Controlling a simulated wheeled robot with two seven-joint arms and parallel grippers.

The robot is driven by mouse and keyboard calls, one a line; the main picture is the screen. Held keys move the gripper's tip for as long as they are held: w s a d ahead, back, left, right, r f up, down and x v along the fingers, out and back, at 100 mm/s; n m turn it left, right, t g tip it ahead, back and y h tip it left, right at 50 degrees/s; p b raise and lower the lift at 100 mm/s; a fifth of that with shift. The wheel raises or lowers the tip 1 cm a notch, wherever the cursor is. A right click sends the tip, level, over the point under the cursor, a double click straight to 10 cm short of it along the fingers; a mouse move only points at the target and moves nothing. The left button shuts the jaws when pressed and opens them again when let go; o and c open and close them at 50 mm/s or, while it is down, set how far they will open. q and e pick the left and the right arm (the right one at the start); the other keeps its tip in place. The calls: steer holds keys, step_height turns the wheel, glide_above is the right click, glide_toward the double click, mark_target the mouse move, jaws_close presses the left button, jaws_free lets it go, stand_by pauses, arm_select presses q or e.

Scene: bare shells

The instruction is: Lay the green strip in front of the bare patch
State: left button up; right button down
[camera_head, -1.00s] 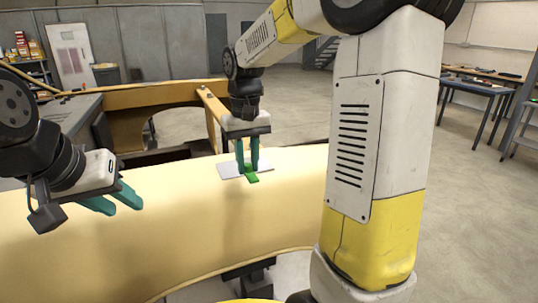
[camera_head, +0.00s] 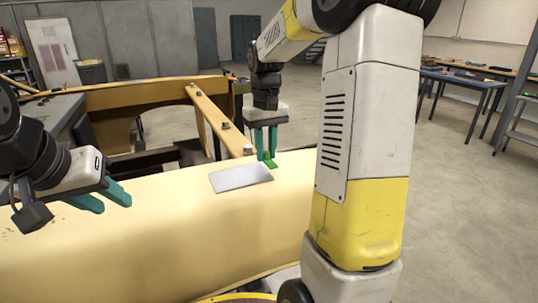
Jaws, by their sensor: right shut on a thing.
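The bare patch (camera_head: 240,178) is a pale grey rectangle on the cream curved shell. The green strip (camera_head: 271,164) is small and bright green, partly hidden by fingers. My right gripper (camera_head: 266,158) points down and is shut on the strip, at the patch's far right corner. Whether the strip touches the shell I cannot tell. My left gripper (camera_head: 109,203) is open and empty, over the left part of the shell, apart from the patch.
The cream shell (camera_head: 170,230) is clear around the patch. A wooden frame (camera_head: 212,115) with a beam and small knobs lies behind it. My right arm covers the shell's right end. Work tables (camera_head: 465,82) stand far off at the right.

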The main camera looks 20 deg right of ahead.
glide_above(284, 166)
steer(key=shift+s+a+f, duration=0.1)
steer(key=shift+a+f, duration=0.15)
steer(key=shift+a, duration=0.15)
steer(key=shift+d+f, duration=0.25)
steer(key=shift+f, duration=0.65)
steer(key=shift+d+f, duration=0.25)
steer(key=shift+f, duration=0.65)
steer(key=shift+f, duration=0.15)
steer(key=c, duration=1.2)
jaws_free()
steer(key=shift+c, duration=0.2)
step_height(284, 166, up, 12)
steer(key=f, duration=0.1)
steer(key=s+a+t, duration=0.2)
steer(key=s+a, duration=0.2)
steer(key=s, duration=0.3)
steer(key=s+a+t+y, duration=0.1)
steer(key=s+a+t, duration=0.1)
steer(key=s+a, duration=0.2)
steer(key=s+a+f+m+t+y, duration=0.1)
steer(key=s+a, duration=0.3)
steer(key=s, duration=0.6)
steer(key=shift+s+a+t, duration=0.2)
steer(key=shift+s+t, duration=0.2)
steer(key=shift+t, duration=0.2)
